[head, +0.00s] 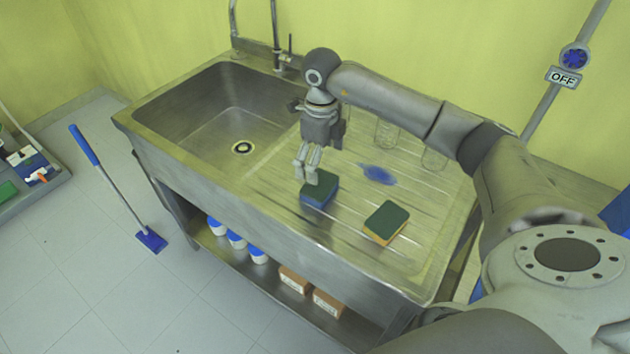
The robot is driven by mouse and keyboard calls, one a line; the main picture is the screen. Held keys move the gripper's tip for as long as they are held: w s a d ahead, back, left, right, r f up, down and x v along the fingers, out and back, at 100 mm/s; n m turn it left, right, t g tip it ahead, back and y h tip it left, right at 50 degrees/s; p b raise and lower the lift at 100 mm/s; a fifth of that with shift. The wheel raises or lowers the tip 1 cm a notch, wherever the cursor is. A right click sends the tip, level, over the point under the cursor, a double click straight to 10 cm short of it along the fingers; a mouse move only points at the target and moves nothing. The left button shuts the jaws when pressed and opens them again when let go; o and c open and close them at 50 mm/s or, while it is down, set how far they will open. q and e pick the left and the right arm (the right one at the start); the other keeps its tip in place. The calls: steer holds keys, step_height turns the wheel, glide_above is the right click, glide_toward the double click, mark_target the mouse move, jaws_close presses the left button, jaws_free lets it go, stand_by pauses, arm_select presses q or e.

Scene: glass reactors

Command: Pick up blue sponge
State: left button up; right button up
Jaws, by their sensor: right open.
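The blue sponge (319,190), with a dark green top, lies on the ribbed steel drainboard (290,222) near its front edge. My right gripper (307,180) points down over the sponge's left part. Its fingertips are at or just above the sponge's top; I cannot tell whether they touch it. The right gripper is open, with nothing held between its fingers. The fingers hide a small part of the sponge's far left side. My left gripper is not in view.
A yellow sponge with a green top (386,222) lies to the right. A blue puddle-like patch (378,174) and glass jars (386,133) are behind. The sink basin (222,120) opens at left, with a faucet (276,40) at the back. White containers (236,239) stand on the lower shelf.

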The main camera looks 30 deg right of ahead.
mark_target(320, 184)
steer(key=shift+s+f, duration=0.45)
steer(key=shift+f, duration=0.4)
steer(key=shift+f+p, duration=0.3)
steer(key=shift+a+f, duration=0.1)
steer(key=shift+f, duration=0.25)
steer(key=f+p, duration=0.2)
steer(key=f, duration=0.1)
steer(key=shift+w+a+f, duration=0.1)
steer(key=shift+a+f, duration=0.1)
steer(key=shift+f, duration=0.55)
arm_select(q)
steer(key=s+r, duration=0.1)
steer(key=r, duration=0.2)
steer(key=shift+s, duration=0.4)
arm_select(e)
steer(key=c, duration=0.5)
steer(key=shift+c, duration=0.2)
